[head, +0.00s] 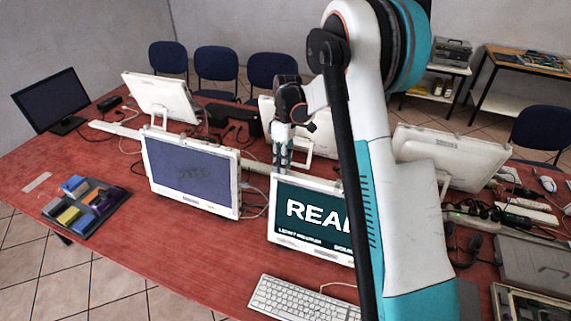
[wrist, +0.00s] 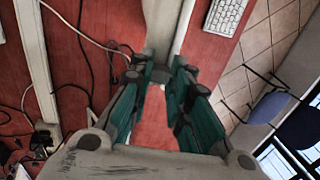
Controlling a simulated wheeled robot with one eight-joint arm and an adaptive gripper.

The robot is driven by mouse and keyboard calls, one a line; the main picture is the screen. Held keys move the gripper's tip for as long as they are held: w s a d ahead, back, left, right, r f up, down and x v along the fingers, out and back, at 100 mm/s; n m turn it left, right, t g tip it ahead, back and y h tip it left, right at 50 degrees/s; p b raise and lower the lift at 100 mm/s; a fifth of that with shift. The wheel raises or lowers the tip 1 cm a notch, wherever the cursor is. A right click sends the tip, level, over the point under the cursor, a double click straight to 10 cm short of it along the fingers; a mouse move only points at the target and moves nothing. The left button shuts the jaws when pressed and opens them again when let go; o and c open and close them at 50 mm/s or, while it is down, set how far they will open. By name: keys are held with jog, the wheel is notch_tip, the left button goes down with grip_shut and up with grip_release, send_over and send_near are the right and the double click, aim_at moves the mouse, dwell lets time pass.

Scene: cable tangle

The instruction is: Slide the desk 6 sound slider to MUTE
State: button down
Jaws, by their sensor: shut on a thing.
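My gripper (head: 283,158) points down behind the top edge of a white monitor (head: 262,232) whose green screen shows large white letters, partly hidden by my arm. In the wrist view, the teal fingers of my gripper (wrist: 157,72) close in at their tips on a small grey part (wrist: 158,73). The white housing (wrist: 160,30) lies just beyond the tips. The grey part may be the sound slider, but its shape and any MUTE mark are too small or hidden to tell.
A second monitor (head: 190,172) with a blue screen stands left of the green one. A keyboard (head: 302,299) lies in front. Loose cables (wrist: 85,40) run across the red table (head: 150,235). A dark tray (head: 95,222) with coloured blocks sits at the left.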

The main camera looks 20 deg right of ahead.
jog(key=c, duration=1.5)
grip_release()
jog(key=shift+w+a, duration=0.15)
jog(key=shift+a, duration=0.05)
jog(key=r, duration=0.4)
jog(key=w+d+r, duration=0.1)
jog(key=r, duration=0.3)
jog(key=d+r, duration=0.1)
jog(key=r, duration=0.2)
jog(key=shift+w+r, duration=0.35)
jog(key=shift+r, duration=0.05)
